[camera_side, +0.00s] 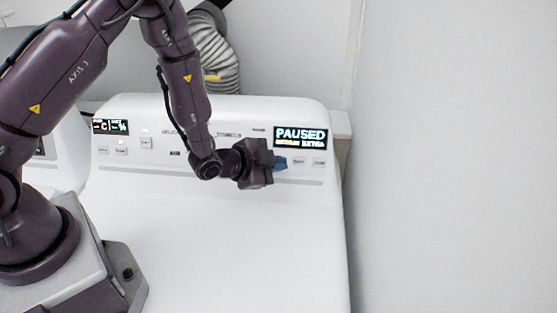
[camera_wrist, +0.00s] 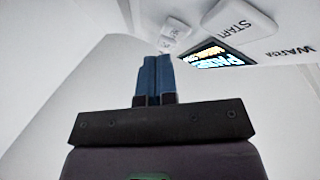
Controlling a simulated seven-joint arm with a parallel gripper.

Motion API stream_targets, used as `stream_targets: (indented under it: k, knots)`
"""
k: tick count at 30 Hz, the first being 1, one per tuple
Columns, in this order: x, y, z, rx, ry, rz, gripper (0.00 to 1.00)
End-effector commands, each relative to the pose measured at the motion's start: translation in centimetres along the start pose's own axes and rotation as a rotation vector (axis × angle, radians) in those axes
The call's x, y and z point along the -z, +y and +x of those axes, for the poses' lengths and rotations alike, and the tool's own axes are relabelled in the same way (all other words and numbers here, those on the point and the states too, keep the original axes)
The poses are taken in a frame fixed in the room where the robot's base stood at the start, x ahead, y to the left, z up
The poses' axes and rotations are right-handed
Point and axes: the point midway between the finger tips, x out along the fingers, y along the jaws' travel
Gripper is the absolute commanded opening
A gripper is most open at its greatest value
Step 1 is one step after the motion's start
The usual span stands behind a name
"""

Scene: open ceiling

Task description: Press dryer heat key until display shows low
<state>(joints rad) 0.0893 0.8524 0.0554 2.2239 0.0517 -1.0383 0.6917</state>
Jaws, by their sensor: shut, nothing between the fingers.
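The dryer's white control panel (camera_side: 240,110) faces the side camera. Its right display (camera_side: 300,138) reads PAUSED in large letters, with a smaller line below that looks like MEDIUM EXTRA. The display also shows, tilted, in the wrist view (camera_wrist: 213,56). Small pale keys (camera_side: 299,161) sit under it. My gripper (camera_side: 280,162) is shut and empty, its blue fingertips just below the display's left end. The blue fingers also show in the wrist view (camera_wrist: 154,78). I cannot tell whether they touch a key, or which key is heat; the gripper may hide one.
In the wrist view a large START key (camera_wrist: 238,20) lies beyond the display. A second small display (camera_side: 110,127) and several keys sit at the panel's left. A ribbed silver duct (camera_side: 215,58) rises behind the panel. The dryer's white top (camera_side: 230,245) is clear.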

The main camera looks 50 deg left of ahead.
Motion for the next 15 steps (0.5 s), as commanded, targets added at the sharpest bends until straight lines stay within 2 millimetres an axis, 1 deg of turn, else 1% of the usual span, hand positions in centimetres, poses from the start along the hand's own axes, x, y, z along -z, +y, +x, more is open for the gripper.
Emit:
stream_targets:
  k: [15]
  knots:
    - [-0.42,-0.43,0.61,0.0,0.0,0.0,0.0]
